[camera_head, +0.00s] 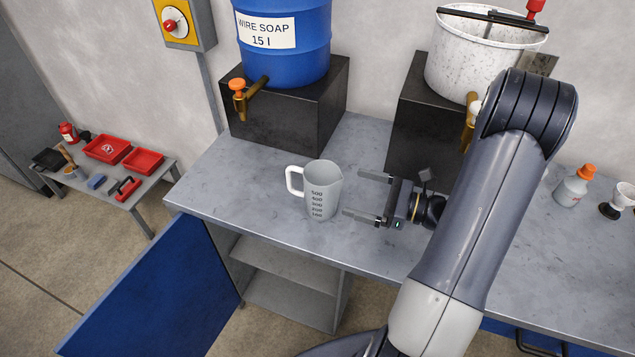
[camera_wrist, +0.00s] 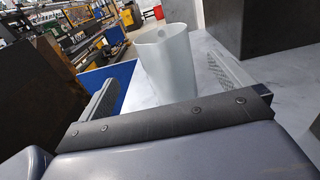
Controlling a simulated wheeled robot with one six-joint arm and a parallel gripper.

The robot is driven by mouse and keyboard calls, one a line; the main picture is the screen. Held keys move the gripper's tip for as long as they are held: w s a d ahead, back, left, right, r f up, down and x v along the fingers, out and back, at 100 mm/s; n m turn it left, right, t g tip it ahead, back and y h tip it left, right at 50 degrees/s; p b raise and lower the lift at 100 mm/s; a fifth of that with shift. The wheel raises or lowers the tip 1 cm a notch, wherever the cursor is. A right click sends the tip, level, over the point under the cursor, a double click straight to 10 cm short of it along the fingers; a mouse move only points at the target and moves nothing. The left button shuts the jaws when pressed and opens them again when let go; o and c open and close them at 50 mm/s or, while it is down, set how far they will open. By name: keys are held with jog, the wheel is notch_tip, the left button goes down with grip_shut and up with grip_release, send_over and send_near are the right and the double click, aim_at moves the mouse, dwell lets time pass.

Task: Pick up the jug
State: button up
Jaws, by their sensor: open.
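The jug (camera_head: 322,190) is a pale grey-white measuring jug with dark number marks, and it stands upright on the grey bench. Its handle (camera_head: 294,181) points to the left, away from my gripper. My gripper (camera_head: 359,195) is open and empty just to the right of the jug, with its fingers pointing left towards it. In the wrist view the jug (camera_wrist: 168,62) stands ahead, between the lines of the two fingers (camera_wrist: 160,85). In the head view a small gap shows between the fingertips and the jug's body.
A blue soap barrel (camera_head: 283,50) with an orange-handled tap stands on a black block (camera_head: 290,108) behind the jug. A white speckled bucket (camera_head: 480,55) stands on another black block (camera_head: 412,125). A spray bottle (camera_head: 572,186) is at right. A blue door (camera_head: 160,290) hangs open below the bench.

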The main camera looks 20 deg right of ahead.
aim_at(339, 185)
jog(key=shift+w+a, duration=0.1)
jog(key=shift+w, duration=0.15)
jog(key=p+x, duration=0.1)
jog(key=x, duration=0.3)
jog(key=shift+w+a+r, duration=0.15)
jog(key=shift+w+a, duration=0.05)
jog(key=shift+a, duration=0.1)
jog(key=x, duration=0.1)
jog(key=p+x, duration=0.1)
jog(key=x, duration=0.1)
jog(key=p+x, duration=0.1)
jog(key=x, duration=0.1)
jog(key=shift+w+r, duration=0.25)
jog(key=shift+r, duration=0.05)
jog(key=shift+c, duration=0.4)
jog(key=c, duration=1.3)
